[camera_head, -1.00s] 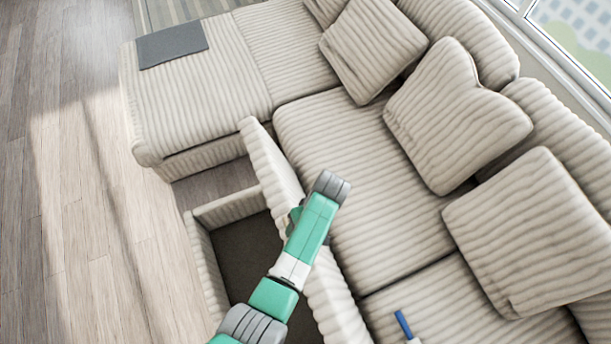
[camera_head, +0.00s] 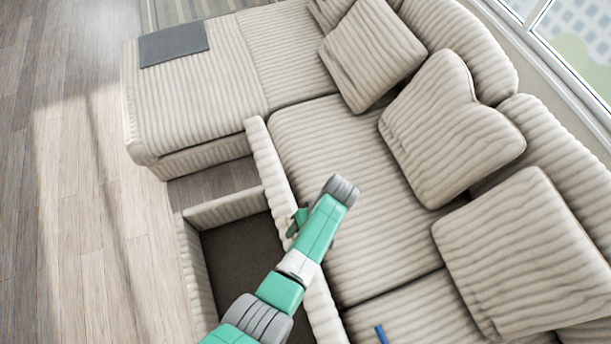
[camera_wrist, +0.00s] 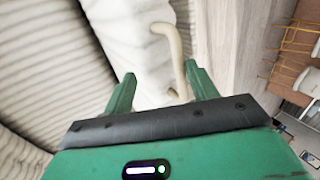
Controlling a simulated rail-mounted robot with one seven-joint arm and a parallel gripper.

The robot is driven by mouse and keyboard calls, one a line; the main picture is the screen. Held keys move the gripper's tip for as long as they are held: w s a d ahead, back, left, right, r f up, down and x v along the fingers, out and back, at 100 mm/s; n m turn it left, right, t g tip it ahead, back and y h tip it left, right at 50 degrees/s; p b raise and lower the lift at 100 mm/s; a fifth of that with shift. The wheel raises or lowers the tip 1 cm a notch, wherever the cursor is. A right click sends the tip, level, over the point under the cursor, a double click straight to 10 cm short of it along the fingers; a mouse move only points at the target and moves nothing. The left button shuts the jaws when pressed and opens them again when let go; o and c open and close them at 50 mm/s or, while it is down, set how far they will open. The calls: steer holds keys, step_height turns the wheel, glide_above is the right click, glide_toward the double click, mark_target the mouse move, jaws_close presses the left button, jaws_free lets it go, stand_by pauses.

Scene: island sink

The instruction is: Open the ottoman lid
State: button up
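The ottoman (camera_head: 190,262) is a ribbed cream box with a dark, empty-looking inside, beside the sofa. Its lid (camera_head: 264,160) is raised and stands nearly upright along the sofa side of the box, seen almost edge-on. My gripper (camera_head: 297,222) is at the box side of the lid, partly hidden by my arm, which reaches over the lid. In the wrist view my gripper (camera_wrist: 162,88) has its two green fingers apart. A curved cream handle (camera_wrist: 179,50) on a pale surface runs down to between the fingertips, near the right one. Contact cannot be told.
The ribbed sofa (camera_head: 330,150) with several cushions (camera_head: 450,130) lies right of the lid. The chaise end with a grey mat (camera_head: 173,45) is beyond the box. Wooden floor (camera_head: 75,220) on the left is clear. A small blue item (camera_head: 381,334) shows at the bottom edge.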

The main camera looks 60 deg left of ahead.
steer(key=shift+s+d+f, duration=0.1)
steer(key=shift+s+f, duration=0.35)
steer(key=shift+c, duration=1.4)
steer(key=v, duration=0.8)
steer(key=shift+w+r, duration=0.2)
steer(key=shift+w, duration=0.05)
